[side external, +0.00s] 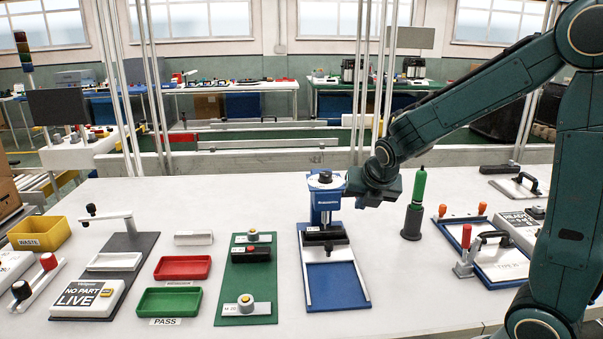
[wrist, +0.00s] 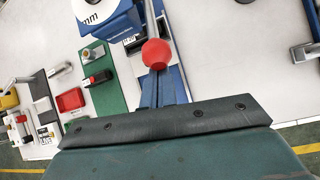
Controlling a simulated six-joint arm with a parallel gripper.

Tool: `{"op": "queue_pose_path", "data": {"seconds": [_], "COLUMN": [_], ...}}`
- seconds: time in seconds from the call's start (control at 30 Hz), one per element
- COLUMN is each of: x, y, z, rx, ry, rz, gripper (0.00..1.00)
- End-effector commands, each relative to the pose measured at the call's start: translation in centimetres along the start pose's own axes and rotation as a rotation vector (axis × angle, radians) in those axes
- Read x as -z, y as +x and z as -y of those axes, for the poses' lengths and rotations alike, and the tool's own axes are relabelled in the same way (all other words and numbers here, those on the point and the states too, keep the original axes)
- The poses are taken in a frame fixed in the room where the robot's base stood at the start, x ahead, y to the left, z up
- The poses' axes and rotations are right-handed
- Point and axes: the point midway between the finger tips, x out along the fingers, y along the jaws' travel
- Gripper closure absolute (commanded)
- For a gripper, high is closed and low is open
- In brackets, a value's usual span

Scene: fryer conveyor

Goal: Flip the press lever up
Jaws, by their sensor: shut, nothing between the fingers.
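The blue press (side external: 326,203) stands on a blue base plate with a pale rail, right of centre in the side view. In the wrist view its head (wrist: 105,18) is at the top, and a red ball knob (wrist: 156,53), which looks like the end of the press lever, shows just past my gripper (wrist: 170,122). The knob cannot be made out in the side view, where my gripper (side external: 355,183) is at the right side of the press head and blocks part of it. My gripper is shut with nothing held. Whether it touches the lever cannot be told.
A green-topped dark cylinder tool (side external: 415,205) stands close right of the press. A green fixture plate (side external: 247,290) lies to its left, with red (side external: 182,268) and green (side external: 168,302) trays beyond. A clamp fixture (side external: 490,250) sits at right. The table front is partly clear.

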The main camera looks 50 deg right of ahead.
Motion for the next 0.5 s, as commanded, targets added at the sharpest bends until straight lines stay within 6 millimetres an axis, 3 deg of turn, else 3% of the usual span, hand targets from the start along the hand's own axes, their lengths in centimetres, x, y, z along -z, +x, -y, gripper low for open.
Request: {"op": "queue_pose_path", "data": {"seconds": [0.5], "x": [-2.2], "y": [-1.1], "z": [-0.4], "rx": [0.022], "ry": [0.014], "rz": [-0.119], "gripper": [1.00]}}
